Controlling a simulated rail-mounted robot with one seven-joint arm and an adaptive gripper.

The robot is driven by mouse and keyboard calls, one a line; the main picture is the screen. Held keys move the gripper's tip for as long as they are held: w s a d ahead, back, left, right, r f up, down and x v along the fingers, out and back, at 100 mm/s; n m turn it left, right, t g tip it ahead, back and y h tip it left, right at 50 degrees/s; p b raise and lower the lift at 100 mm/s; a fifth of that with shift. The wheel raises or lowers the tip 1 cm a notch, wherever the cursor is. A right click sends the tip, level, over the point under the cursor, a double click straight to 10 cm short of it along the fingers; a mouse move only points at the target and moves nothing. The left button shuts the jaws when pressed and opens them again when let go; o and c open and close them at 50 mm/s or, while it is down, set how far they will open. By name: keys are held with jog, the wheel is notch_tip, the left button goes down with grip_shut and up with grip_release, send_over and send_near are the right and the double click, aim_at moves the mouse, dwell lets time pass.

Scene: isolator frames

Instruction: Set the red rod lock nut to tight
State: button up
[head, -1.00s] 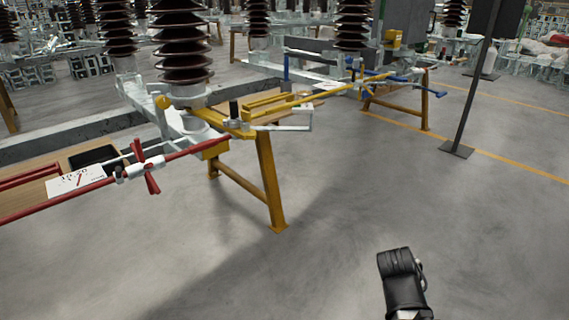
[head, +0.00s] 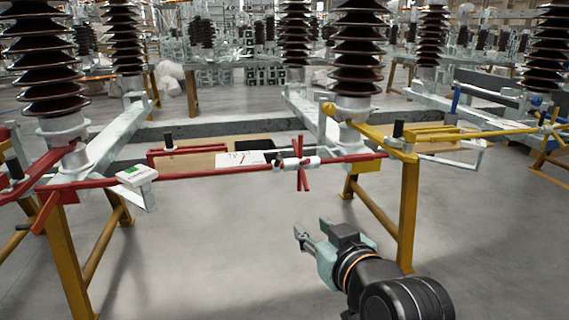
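The red rod (head: 220,173) runs roughly level across the left half of the head view. Near its right end it carries a white sleeve (head: 289,163) with a red cross-armed piece (head: 300,146), which looks like the lock nut. The red arms stand near upright, slightly tilted; whether the nut is loose or tight cannot be told. My gripper (head: 303,231) is below the nut and clearly apart from it, pointing up and left. Its fingers look spread, with nothing between them.
A white card with a red mark (head: 237,159) and a black tray (head: 255,146) are behind the rod. A yellow stand leg (head: 408,215) rises right of my gripper. The grey floor below the rod is clear.

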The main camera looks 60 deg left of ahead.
notch_tip(320, 180, up, 5)
jog(key=y, duration=0.3)
jog(key=n+p, duration=0.1)
jog(key=p, duration=0.9)
send_near(280, 161)
jog(key=a, duration=0.3)
jog(key=w+a, duration=0.1)
jog(key=a, duration=0.6)
jog(key=shift+w+a+r+b, duration=0.1)
jog(key=shift+w+a+b, duration=0.05)
jog(key=shift+a+b, duration=0.2)
grip_shut()
